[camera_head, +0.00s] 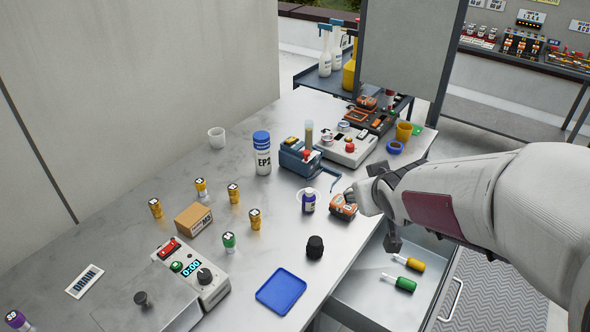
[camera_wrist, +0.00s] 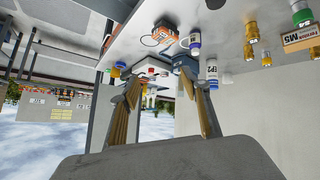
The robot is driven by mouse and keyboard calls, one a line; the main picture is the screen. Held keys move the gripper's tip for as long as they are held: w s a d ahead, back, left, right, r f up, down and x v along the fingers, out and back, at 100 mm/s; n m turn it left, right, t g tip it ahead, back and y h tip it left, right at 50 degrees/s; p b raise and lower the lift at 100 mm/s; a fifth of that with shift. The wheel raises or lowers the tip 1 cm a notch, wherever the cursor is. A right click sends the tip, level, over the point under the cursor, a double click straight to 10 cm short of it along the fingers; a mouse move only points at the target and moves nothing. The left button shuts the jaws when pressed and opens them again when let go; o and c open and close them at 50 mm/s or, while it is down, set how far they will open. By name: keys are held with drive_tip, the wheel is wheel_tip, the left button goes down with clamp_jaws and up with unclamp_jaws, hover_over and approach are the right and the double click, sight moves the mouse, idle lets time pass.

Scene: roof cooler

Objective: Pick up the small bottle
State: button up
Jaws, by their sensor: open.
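An orange device (camera_head: 343,207) lies between the bottle and my gripper. A black knob (camera_head: 315,246) stands in front of the bottle, and a white EP2 bottle (camera_head: 262,158) stands behind left. Bench space left of the small bottle is clear.

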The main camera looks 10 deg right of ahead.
drive_tip(key=w+f+n+t+y, duration=0.2)
drive_tip(key=w+f, duration=0.4)
drive_tip(key=w, duration=0.3)
drive_tip(key=n+y, duration=0.1)
drive_tip(key=y, duration=0.3)
approach(314, 199)
drive_tip(key=w, duration=0.1)
drive_tip(key=w+f, duration=0.1)
drive_tip(key=w, duration=0.1)
drive_tip(key=shift+w+a+f, duration=0.1)
drive_tip(key=shift+a+f, duration=0.05)
drive_tip(key=shift+f, duration=0.15)
drive_tip(key=shift+a+f+y, duration=0.3)
drive_tip(key=shift+f, duration=0.05)
drive_tip(key=shift+w, duration=0.1)
drive_tip(key=shift+x, duration=1.2)
drive_tip(key=shift+w+a, duration=0.1)
